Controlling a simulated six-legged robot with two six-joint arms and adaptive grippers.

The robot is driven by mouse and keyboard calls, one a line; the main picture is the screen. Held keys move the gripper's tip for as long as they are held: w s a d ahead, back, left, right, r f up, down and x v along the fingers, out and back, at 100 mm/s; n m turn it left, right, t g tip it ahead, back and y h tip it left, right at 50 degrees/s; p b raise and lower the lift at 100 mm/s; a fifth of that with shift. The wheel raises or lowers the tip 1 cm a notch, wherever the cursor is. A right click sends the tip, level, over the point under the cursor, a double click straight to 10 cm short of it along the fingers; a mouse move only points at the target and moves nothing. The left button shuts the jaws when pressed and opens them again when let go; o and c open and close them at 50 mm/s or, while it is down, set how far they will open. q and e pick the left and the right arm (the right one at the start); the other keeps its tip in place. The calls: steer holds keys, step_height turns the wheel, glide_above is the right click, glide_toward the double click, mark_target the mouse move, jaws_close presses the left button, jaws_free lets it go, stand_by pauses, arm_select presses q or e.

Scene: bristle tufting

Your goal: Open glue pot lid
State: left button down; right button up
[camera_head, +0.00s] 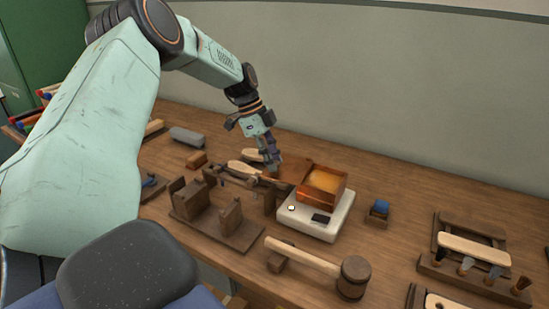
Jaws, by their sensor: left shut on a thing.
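The glue pot (325,201) is a square copper box on a white heating plate (318,225) near the middle of the bench. Its top shows amber glue (326,181) inside, with no lid covering it. My left gripper (273,168) points down just left of the pot's back left corner. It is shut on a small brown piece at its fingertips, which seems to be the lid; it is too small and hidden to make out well. My right gripper is not in view.
A wooden clamp fixture (236,237) stands left of the plate. A mallet (352,276) lies in front. A small block with a blue top (379,208) is at the right, and a tool rack (478,281) is farther right. The bench behind the pot is clear.

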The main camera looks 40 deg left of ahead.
arm_select(q)
steer(key=shift+w+a+r, duration=0.1)
steer(key=shift+r, duration=0.1)
steer(key=c, duration=1.5)
jaws_free()
steer(key=o, duration=0.4)
steer(key=shift+s, duration=0.2)
steer(key=shift+w, duration=0.1)
steer(key=shift+f, duration=0.1)
steer(key=v, duration=1.2)
